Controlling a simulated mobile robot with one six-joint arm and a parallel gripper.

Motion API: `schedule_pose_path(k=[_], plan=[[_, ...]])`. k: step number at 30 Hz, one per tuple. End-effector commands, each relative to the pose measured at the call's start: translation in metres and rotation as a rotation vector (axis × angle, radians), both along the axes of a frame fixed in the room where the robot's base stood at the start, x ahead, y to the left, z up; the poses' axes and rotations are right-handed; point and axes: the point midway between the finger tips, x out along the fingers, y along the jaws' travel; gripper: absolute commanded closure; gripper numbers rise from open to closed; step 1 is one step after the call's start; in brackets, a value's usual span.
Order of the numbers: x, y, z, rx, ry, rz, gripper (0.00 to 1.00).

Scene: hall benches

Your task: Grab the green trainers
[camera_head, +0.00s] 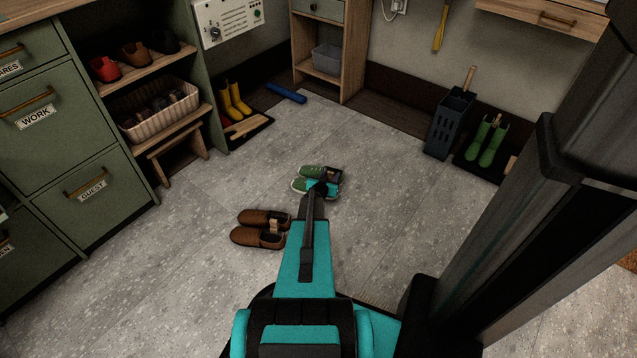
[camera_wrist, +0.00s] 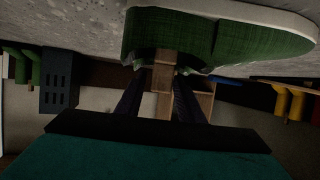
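The green trainers (camera_head: 319,172) lie side by side on the grey floor in the middle of the head view, toes to the left. My gripper (camera_head: 320,187) is over the near trainer and hides part of the pair. In the wrist view, which is upside down, one green trainer (camera_wrist: 215,35) with a pale sole fills the top. My gripper (camera_wrist: 160,78) shows there as two dark fingers standing apart. A small tan block (camera_wrist: 164,70) shows between their tips, next to the trainer. Contact between fingers and block is hard to make out.
Brown slip-on shoes (camera_head: 262,228) stand close by at the lower left. Green boots (camera_head: 487,140) and a dark slotted bin (camera_head: 449,124) are at the right. Floor around the trainers is mostly clear.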

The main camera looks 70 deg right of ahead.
Motion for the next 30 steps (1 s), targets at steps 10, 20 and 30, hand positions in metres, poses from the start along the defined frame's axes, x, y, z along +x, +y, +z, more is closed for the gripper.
schedule_pose_path(k=[10,20,30], plan=[[0.006,-0.029,-0.014,-0.001,-0.001,0.000,0.66],[0.006,-0.047,-0.019,0.000,0.001,0.000,0.66],[0.006,-0.046,-0.018,0.000,0.000,0.000,0.66]])
